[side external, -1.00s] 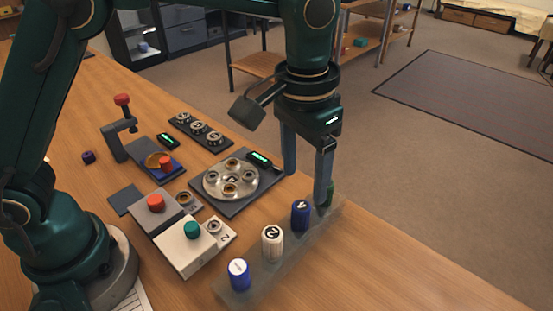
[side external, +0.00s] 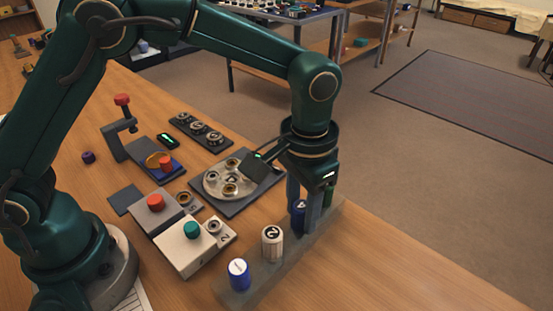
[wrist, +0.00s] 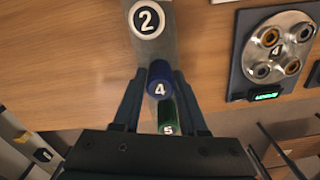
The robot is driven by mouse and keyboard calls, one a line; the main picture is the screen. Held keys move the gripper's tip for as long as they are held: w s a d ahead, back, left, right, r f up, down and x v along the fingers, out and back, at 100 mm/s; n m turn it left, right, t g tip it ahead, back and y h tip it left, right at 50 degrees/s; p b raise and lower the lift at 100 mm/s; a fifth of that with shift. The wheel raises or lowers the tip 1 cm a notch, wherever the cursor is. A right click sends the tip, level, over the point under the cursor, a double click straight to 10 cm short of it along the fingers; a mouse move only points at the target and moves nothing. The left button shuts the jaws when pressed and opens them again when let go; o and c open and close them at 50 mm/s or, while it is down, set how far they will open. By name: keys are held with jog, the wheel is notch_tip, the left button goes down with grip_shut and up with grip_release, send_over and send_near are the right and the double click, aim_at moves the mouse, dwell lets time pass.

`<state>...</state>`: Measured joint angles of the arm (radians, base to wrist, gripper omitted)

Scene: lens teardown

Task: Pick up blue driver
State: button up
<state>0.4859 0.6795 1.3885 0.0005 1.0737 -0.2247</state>
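A blue driver marked 4 (side external: 298,217) stands upright in a grey rack (side external: 258,289). It also shows in the wrist view (wrist: 159,74). My gripper (side external: 304,219) is lowered over it, with one finger on each side. In the wrist view my gripper (wrist: 160,80) is open, and narrow gaps show between the fingers and the blue handle. A second blue driver with a white top (side external: 239,280) stands at the near end of the rack. The lower part of the driver marked 4 is partly hidden by a finger.
A green driver marked 5 (wrist: 167,115) stands close behind the driver marked 4. A white driver marked 2 (side external: 272,246) stands on its other side. A round metal plate (side external: 213,184) on a dark base lies to the left. The table right of the rack is clear.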

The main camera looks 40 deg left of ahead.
grip_shut()
jog(key=shift+r, duration=0.1)
